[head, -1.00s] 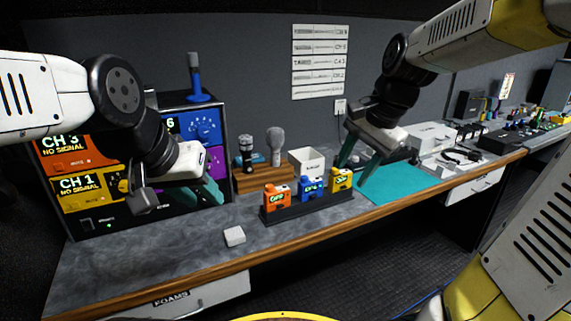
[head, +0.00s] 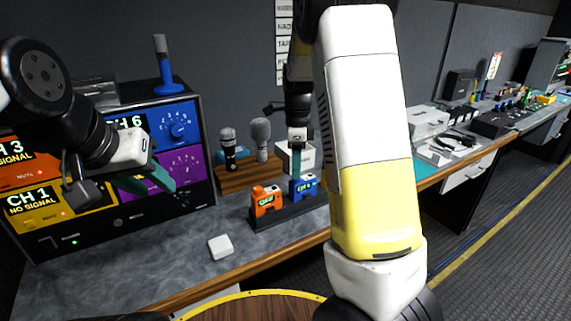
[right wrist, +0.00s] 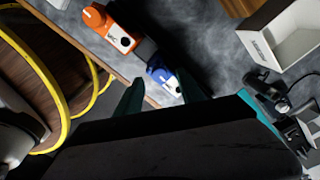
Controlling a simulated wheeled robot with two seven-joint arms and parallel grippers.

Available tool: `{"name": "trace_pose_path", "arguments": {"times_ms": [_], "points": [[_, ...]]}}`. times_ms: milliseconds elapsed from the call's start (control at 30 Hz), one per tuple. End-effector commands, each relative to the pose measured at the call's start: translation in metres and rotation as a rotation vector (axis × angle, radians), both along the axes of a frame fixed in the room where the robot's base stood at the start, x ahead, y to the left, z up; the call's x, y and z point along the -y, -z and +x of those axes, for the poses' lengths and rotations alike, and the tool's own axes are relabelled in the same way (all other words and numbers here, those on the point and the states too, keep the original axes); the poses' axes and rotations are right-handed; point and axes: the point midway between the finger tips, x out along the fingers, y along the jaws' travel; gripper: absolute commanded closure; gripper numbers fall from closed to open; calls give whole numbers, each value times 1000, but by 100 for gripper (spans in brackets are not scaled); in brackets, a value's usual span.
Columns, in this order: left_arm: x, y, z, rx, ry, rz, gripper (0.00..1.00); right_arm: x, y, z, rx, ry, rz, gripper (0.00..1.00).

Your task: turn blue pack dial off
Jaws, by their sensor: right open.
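The blue pack (head: 304,188) stands in a dark rack (head: 285,219) on the counter, right of the orange pack (head: 266,200). In the right wrist view the blue pack (right wrist: 163,75) lies between and just beyond my fingertips. Its dial is too small to make out. My right gripper (head: 297,168) is open, pointing down just above the blue pack, with nothing held. Its two teal fingers also show in the right wrist view (right wrist: 160,90). My left gripper (head: 158,183) looks open and empty, in front of the channel rack at the left.
Microphones (head: 261,138) on a wooden stand (head: 240,180) and a white box (head: 290,158) are behind the packs. A white block (head: 221,247) lies on open counter. My right arm hides the rack's right end.

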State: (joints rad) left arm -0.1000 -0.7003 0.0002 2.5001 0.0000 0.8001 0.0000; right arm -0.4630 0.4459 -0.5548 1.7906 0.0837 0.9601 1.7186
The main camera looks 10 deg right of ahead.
Motion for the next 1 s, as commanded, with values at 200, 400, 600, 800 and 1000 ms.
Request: {"name": "trace_pose_path", "arguments": {"times_ms": [200, 400, 600, 800, 1000], "points": [[0, 0, 0, 0, 0, 0, 64, 0, 21, 0, -1, -1, 0, 54], [0, 0, 0, 0, 0, 0, 64, 0, 23, 0, 1, -2, 1, 54], [0, 0, 0, 0, 0, 0, 64, 0, 23, 0, 1, -2, 1, 76], [0, 0, 0, 0, 0, 0, 64, 0, 22, 0, 1, -2, 1, 100], [0, 0, 0, 0, 0, 0, 64, 0, 22, 0, 1, -13, 1, 100]]}}
